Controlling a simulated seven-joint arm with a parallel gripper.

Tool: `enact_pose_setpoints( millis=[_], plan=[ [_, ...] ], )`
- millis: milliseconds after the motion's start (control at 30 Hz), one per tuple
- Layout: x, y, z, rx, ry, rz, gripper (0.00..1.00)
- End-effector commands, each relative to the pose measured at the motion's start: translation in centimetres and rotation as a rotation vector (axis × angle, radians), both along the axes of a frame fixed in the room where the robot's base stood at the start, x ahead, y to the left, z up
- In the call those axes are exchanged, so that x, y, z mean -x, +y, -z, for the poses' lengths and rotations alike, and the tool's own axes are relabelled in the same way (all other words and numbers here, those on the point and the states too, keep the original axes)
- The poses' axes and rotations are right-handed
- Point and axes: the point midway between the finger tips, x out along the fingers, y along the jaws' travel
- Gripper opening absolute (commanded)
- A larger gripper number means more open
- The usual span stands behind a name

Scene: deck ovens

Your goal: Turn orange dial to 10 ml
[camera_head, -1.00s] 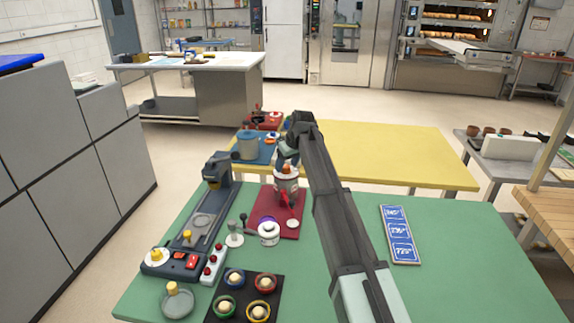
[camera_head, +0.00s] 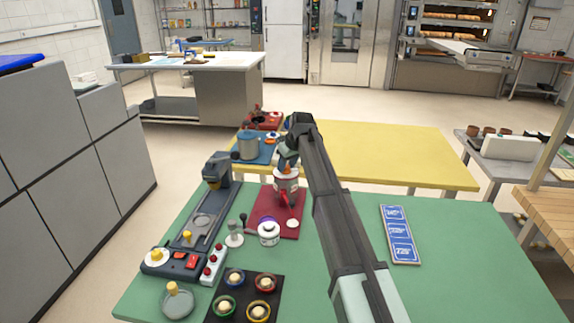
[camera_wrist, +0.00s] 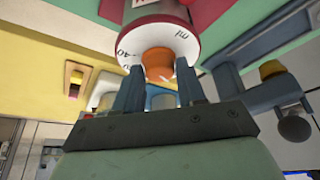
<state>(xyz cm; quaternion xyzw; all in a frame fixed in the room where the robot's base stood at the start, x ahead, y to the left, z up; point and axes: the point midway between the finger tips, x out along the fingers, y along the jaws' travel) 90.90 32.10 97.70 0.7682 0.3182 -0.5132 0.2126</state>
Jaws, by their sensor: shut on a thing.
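The orange dial (camera_wrist: 158,66) sits in the end of a white round dispenser (camera_wrist: 150,28) with a red band. In the wrist view, "40" and "ml" are readable on the scale around it; the dial's exact setting is not clear. My gripper (camera_wrist: 160,78) has its two dark fingers on either side of the dial and is shut on it. In the head view, the dispenser (camera_head: 287,184) stands upright on a red mat (camera_head: 291,229), with my gripper (camera_head: 288,158) at its top.
A white lidded jar (camera_head: 268,234) and a small stand (camera_head: 235,238) are close by. A dark machine (camera_head: 205,225) stands to the left, and a black tray (camera_head: 213,313) of coloured bowls in front. A blue sign panel (camera_head: 400,234) lies right. The green table (camera_head: 470,265) is clear beyond it.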

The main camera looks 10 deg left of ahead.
Motion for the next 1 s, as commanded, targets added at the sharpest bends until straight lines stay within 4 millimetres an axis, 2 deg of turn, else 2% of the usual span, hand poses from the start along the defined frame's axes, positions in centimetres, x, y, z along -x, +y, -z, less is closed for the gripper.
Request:
enact_pose_setpoints(
  millis=[367,1000],
  plan=[
    [0.13,0.07,0.01,0.0,0.0,0.086,0.09],
    [0.17,0.28,0.0,0.0,0.0,0.526,0.09]
  ],
)
